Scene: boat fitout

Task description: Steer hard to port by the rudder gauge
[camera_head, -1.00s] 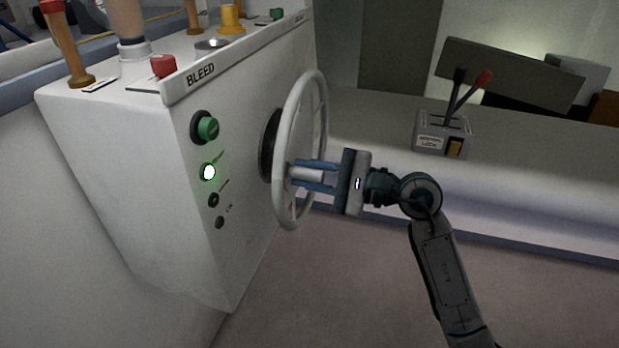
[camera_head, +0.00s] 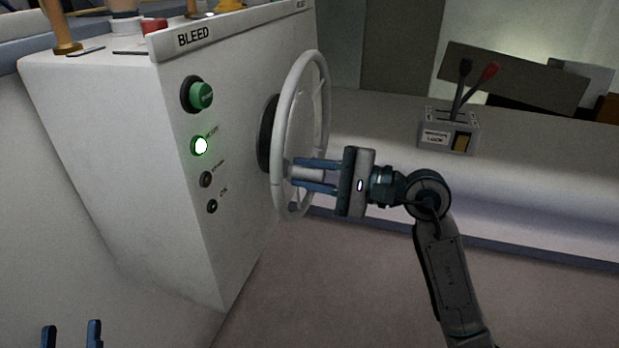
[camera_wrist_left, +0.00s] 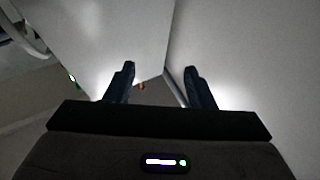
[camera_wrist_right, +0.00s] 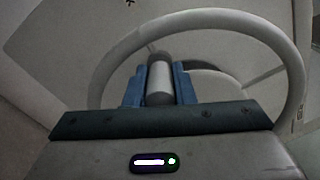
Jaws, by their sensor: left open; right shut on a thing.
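The pale steering wheel (camera_head: 318,75) stands on the right side of the white console, in front of a dark round mount (camera_head: 265,135). My right gripper (camera_head: 300,175) is shut on a short grey cylinder (camera_wrist_right: 159,80) that sticks out from the wheel. The wheel's rim arcs above and around this cylinder in the right wrist view (camera_wrist_right: 200,20). My left gripper (camera_head: 72,334) is open and empty at the bottom left, low beside the console, with only its finger ends showing. Its fingers show apart in the left wrist view (camera_wrist_left: 159,72). I cannot make out a rudder gauge.
The white console (camera_head: 110,130) carries a green button (camera_head: 201,95), a lit green lamp (camera_head: 201,146) and two dark lamps below. A "BLEED" label is on its top edge. A lever box (camera_head: 449,130) stands on the bench at right. The floor below the wheel is clear.

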